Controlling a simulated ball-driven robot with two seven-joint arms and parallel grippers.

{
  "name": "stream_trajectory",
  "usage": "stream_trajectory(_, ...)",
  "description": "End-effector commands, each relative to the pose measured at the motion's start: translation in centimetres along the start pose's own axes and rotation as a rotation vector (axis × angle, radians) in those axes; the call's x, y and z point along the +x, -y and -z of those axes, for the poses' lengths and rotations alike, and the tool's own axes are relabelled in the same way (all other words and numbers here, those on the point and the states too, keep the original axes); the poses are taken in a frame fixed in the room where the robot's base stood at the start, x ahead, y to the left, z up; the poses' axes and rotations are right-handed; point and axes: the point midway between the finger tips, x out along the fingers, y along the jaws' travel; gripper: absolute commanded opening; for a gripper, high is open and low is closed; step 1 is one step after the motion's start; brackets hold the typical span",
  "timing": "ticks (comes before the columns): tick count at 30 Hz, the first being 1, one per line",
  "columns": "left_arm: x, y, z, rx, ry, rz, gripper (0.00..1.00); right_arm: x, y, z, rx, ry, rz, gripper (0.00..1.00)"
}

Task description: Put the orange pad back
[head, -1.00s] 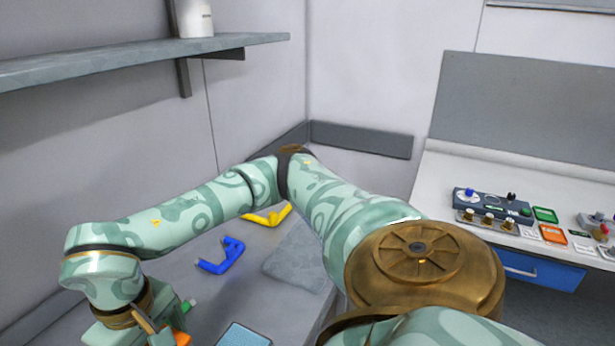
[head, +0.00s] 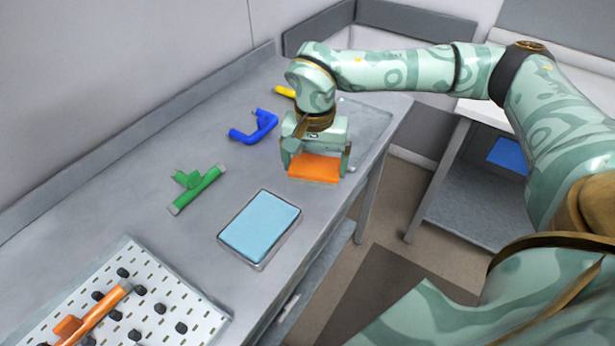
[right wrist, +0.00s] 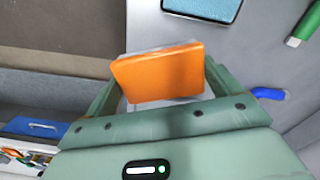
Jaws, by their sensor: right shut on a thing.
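The orange pad (head: 315,168) is between the two fingers of my right gripper (head: 316,174), which is shut on it. In the head view the pad is over the grey bench, near its front edge; I cannot tell whether it touches the bench. The right wrist view shows the pad (right wrist: 158,74) tilted between the fingers of the right gripper (right wrist: 162,82). A grey flat, empty tray-like area (head: 372,122) lies just right of and behind the gripper, partly hidden by it. My left gripper is not in view.
A light blue pad (head: 260,226) sits in a shallow grey tray nearer the front. Green (head: 200,188), blue (head: 256,127) and yellow (head: 285,92) pipe-like parts lie along the bench. A white pegboard (head: 180,300) holds an orange part (head: 95,312). The bench edge drops to floor.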

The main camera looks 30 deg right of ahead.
Motion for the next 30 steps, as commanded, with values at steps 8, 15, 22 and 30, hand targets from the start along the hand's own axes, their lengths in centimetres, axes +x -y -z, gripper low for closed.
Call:
stream_trajectory(8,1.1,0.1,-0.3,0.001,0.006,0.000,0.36,2.9,1.5,2.0,-0.002,-0.001,0.002,0.66)
stream_trajectory(15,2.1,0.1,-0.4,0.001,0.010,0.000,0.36,6.2,1.9,2.6,-0.002,0.002,-0.001,0.66)
stream_trajectory(22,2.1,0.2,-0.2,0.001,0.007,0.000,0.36,6.7,1.9,2.6,-0.002,-0.001,0.003,0.66)
stream_trajectory(30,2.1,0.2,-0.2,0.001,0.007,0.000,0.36,7.0,1.9,2.6,-0.002,-0.001,0.002,1.00)
